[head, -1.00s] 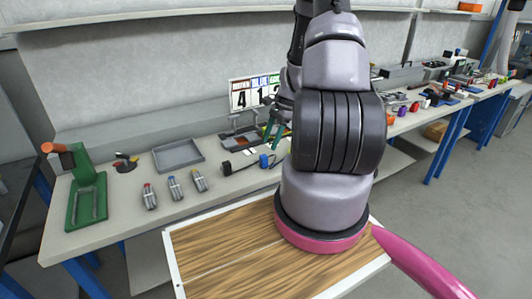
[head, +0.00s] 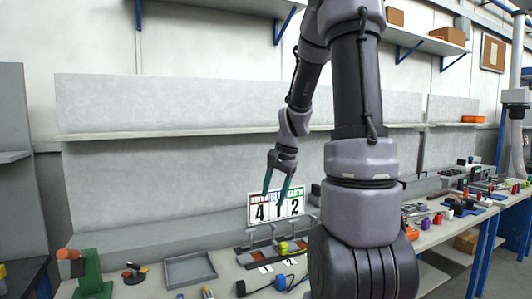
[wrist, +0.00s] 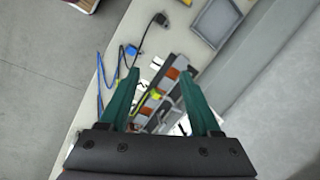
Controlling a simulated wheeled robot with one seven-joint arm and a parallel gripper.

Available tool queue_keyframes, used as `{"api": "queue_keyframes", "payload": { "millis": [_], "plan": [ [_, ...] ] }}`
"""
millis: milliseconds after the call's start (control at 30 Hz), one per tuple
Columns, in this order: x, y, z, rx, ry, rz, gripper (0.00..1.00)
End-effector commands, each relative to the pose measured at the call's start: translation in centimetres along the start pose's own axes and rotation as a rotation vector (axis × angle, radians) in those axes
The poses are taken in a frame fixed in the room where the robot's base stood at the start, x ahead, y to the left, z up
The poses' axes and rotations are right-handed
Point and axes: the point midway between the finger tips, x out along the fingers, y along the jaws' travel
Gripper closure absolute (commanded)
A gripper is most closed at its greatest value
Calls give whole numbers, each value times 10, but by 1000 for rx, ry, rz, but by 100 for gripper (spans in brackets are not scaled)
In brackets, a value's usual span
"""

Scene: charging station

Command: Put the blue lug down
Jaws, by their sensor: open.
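My gripper (head: 274,200) is open and empty, raised above the bench in front of the number sign in the head view. Its two green fingers are spread apart in the wrist view (wrist: 158,82). The blue lug (head: 280,283) lies on the bench below, at the bottom edge of the head view. It also shows in the wrist view (wrist: 131,50), beside a blue cable and apart from the fingers. A black lug (head: 241,288) lies to its left.
A grey holder rack (head: 262,254) with orange and yellow-green parts stands below the sign (head: 276,207). A grey tray (head: 189,268) and a green stand (head: 90,277) are to the left. Shelves run along the wall.

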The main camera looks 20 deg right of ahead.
Motion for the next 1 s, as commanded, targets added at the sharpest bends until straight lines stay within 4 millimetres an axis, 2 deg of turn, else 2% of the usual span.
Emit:
{"api": "queue_keyframes", "payload": {
  "millis": [33, 200, 433, 533, 667, 1000],
  "plan": [
    [-23, -5, 17, -65, 35, -25, 36],
    [-82, -6, 71, -269, 129, -92, 36],
    [-140, 16, 138, -518, 248, -192, 36],
    [-155, 27, 158, -597, 287, -228, 36],
    [-165, 38, 173, -661, 318, -256, 36],
    [-168, 42, 178, -684, 329, -266, 36]
  ]
}}
